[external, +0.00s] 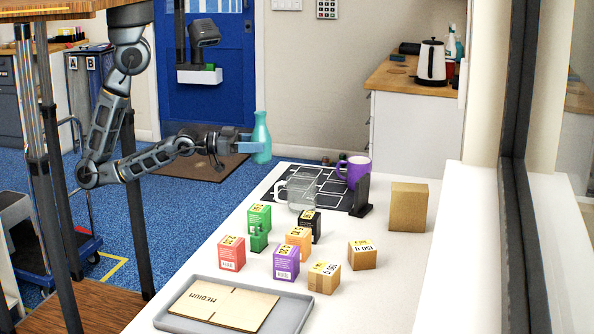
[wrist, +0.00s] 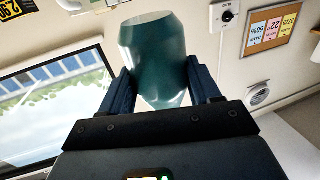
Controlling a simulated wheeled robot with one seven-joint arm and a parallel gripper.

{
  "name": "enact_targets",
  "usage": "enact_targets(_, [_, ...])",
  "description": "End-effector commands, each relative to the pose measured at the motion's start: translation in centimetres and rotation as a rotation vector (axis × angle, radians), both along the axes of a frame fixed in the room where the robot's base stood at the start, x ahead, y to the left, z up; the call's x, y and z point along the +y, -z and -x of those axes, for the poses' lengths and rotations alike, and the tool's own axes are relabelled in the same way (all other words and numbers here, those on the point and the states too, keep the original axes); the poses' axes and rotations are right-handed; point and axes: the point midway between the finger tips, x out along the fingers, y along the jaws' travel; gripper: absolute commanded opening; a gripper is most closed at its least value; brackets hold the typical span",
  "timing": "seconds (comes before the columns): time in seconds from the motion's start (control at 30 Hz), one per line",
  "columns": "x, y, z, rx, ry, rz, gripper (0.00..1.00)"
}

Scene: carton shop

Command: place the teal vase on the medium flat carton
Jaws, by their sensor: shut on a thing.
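The teal vase (external: 262,138) is upright in the external view, held in the air beyond the far left part of the white table. My gripper (external: 250,143) is shut on it from the left. The medium flat carton (external: 222,305), a tan flat piece marked MEDIUM, lies in a grey tray (external: 293,318) at the table's near end. My gripper is far behind and above it.
Several small boxes, among them a red box (external: 231,253) and a purple box (external: 286,262), stand behind the tray. A glass pitcher (external: 300,191), a purple mug (external: 357,168), a dark stand (external: 361,196) and a brown carton (external: 408,207) are farther back. The table's right front is clear.

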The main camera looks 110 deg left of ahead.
Motion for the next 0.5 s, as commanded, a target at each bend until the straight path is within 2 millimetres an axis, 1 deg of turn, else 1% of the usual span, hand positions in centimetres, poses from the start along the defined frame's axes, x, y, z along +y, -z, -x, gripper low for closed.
enact_targets(0.1, [-0.4,-0.4,0.2,-0.002,-0.001,0.0,0.24])
enact_targets(0.27, [-1.1,-0.3,0.0,0.0,0.007,0.002,0.24])
enact_targets(0.37, [-2.6,0.0,-0.7,0.001,0.026,0.004,0.24])
enact_targets(0.47, [-5.0,0.1,-1.8,0.002,0.049,0.008,0.24])
enact_targets(0.5, [-6.1,0.2,-2.2,0.002,0.058,0.008,0.24])
